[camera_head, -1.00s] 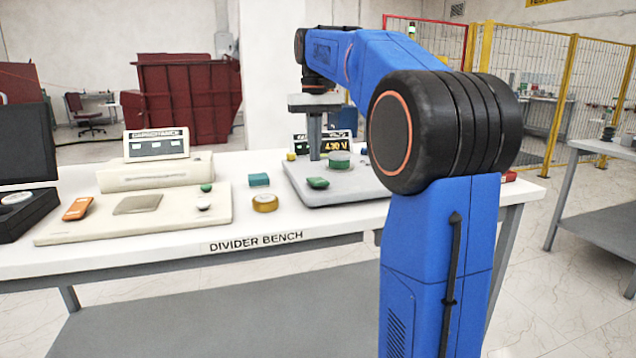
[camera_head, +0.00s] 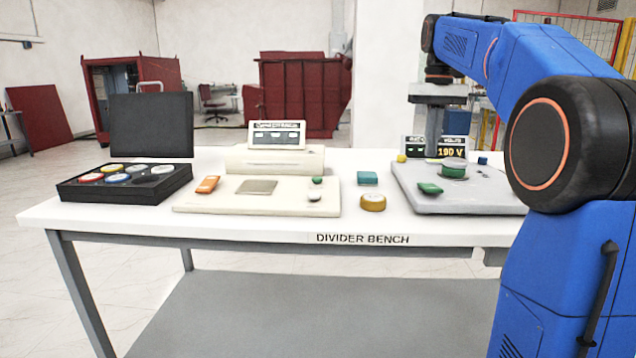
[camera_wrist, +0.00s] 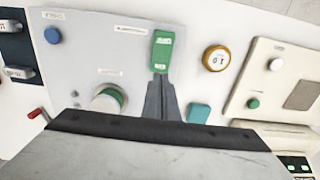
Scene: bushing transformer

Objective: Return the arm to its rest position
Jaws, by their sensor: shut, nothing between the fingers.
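My blue arm rises at the right of the head view and bends over the grey panel (camera_head: 470,200) on the divider bench. My gripper (camera_head: 434,156) hangs straight down above that panel. In the wrist view the dark fingers (camera_wrist: 162,82) are together with nothing between them. Their tips appear close to the green rocker switch (camera_wrist: 163,50); I cannot tell whether they touch it. A green round knob (camera_wrist: 107,100) is to the left of the fingers on the same panel.
The white bench (camera_head: 110,232) carries a beige instrument (camera_head: 275,160), an orange piece (camera_head: 207,184), a teal block (camera_head: 367,178), a yellow round piece (camera_head: 373,203) and an open black case (camera_head: 125,185) with several round pieces. A display (camera_head: 452,151) reads 190 V. Floor is clear at left.

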